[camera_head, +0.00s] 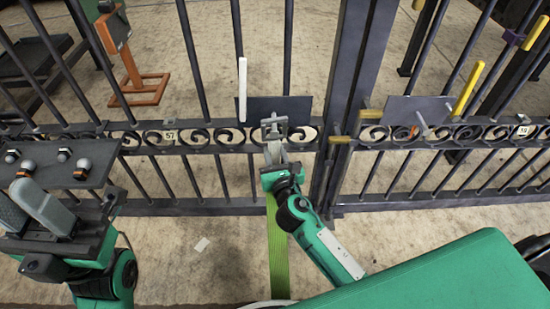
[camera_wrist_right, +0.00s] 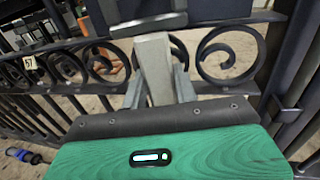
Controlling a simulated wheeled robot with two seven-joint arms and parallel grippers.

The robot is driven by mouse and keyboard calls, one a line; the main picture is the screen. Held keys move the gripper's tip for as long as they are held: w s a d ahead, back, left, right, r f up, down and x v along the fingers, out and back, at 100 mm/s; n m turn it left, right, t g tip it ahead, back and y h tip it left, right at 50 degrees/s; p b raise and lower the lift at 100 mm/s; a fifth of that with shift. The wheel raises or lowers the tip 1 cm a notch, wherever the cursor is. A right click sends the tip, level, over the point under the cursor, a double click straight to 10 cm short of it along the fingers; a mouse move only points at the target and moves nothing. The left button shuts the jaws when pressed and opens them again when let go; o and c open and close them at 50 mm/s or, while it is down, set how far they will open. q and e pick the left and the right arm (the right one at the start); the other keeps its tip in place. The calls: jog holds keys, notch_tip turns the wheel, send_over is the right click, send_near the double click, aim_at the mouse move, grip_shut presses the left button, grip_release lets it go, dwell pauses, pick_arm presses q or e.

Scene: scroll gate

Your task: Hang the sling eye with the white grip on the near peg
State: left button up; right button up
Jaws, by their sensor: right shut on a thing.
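My right gripper (camera_head: 274,128) is at the gate's scroll band, in front of a dark plate (camera_head: 296,107). In the right wrist view its fingers (camera_wrist_right: 158,88) close on a pale grey-white bar (camera_wrist_right: 153,66), which looks like the white grip. A green sling strap (camera_head: 278,250) hangs beside my right forearm; the sling eye is hidden or too small to make out. A white upright rod (camera_head: 242,88) stands left of the plate. I cannot tell which part is the near peg. My left gripper (camera_head: 24,190) is at far left, its grey fingers apart and empty.
The dark barred gate has scrolls and number tags, one reading 57 (camera_head: 169,135). Thick posts (camera_head: 352,70) stand right of my right gripper. A second plate (camera_head: 400,108) and a yellow rod (camera_head: 468,88) are farther right. A dark plate with several knobs (camera_head: 60,172) is by my left gripper.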

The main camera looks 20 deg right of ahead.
jog(key=shift+w+d+f, duration=0.2)
jog(key=shift+w+f, duration=0.15)
jog(key=shift+w, duration=0.35)
jog(key=shift+w+f, duration=0.15)
jog(key=shift+f, duration=0.05)
jog(key=o, duration=1.1)
jog(key=shift+c, duration=0.2)
jog(key=shift+o, duration=0.4)
jog(key=shift+o, duration=0.5)
jog(key=shift+f, duration=0.1)
jog(key=shift+o, duration=0.8)
